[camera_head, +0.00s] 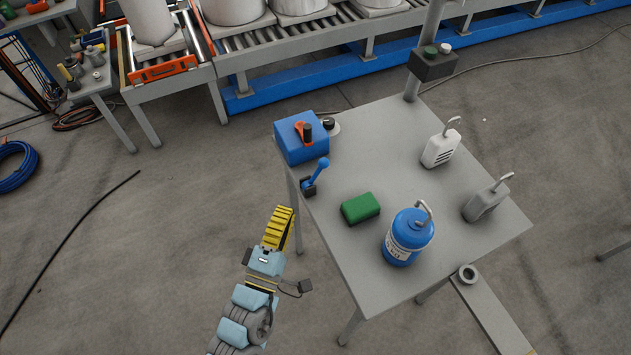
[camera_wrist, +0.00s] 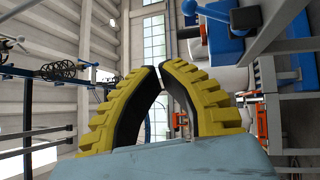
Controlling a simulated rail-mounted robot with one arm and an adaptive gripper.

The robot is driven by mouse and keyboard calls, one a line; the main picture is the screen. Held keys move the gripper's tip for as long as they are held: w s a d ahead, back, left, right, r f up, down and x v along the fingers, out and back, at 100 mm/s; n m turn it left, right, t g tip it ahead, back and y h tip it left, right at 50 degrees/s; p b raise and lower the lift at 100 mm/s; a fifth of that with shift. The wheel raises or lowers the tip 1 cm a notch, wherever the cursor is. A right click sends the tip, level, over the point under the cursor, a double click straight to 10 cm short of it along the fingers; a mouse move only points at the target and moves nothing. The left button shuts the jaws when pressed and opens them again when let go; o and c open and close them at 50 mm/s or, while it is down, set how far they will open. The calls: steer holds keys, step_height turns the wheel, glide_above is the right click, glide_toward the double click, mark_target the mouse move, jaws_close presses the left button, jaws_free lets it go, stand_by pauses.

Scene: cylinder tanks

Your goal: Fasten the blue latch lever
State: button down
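The blue latch lever (camera_head: 318,172) stands tilted up from a small black base (camera_head: 308,187) at the left edge of the grey table. Its ball end points to the upper right in the head view. A blue lever-like part, apparently the same lever, shows at the top of the wrist view (camera_wrist: 188,7). My gripper (camera_head: 283,210) has yellow ridged fingers and is below and left of the lever, off the table edge, apart from it. In the wrist view the fingertips (camera_wrist: 160,68) curve in and nearly meet, with nothing between them.
A blue box (camera_head: 291,147) with an orange handle sits just behind the lever. A green block (camera_head: 361,208), a blue canister (camera_head: 408,238), a white can (camera_head: 440,149) and a grey can (camera_head: 486,202) stand on the table (camera_head: 390,120). A roller conveyor (camera_head: 290,50) runs behind.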

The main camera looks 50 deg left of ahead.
mark_target(319, 163)
steer(key=shift+n+g+h, duration=0.4)
steer(key=shift+h, duration=0.2)
steer(key=f, duration=0.1)
steer(key=d+f+b, duration=0.1)
steer(key=f, duration=0.2)
steer(key=shift+w+d, duration=0.15)
steer(key=shift+d, duration=0.15)
steer(key=shift+w+r, duration=0.1)
steer(key=shift+b+x, duration=0.35)
steer(key=shift+x, duration=6.55)
steer(key=shift+a+r+p, duration=0.1)
steer(key=shift+r+p, duration=0.1)
steer(key=shift+p, duration=0.5)
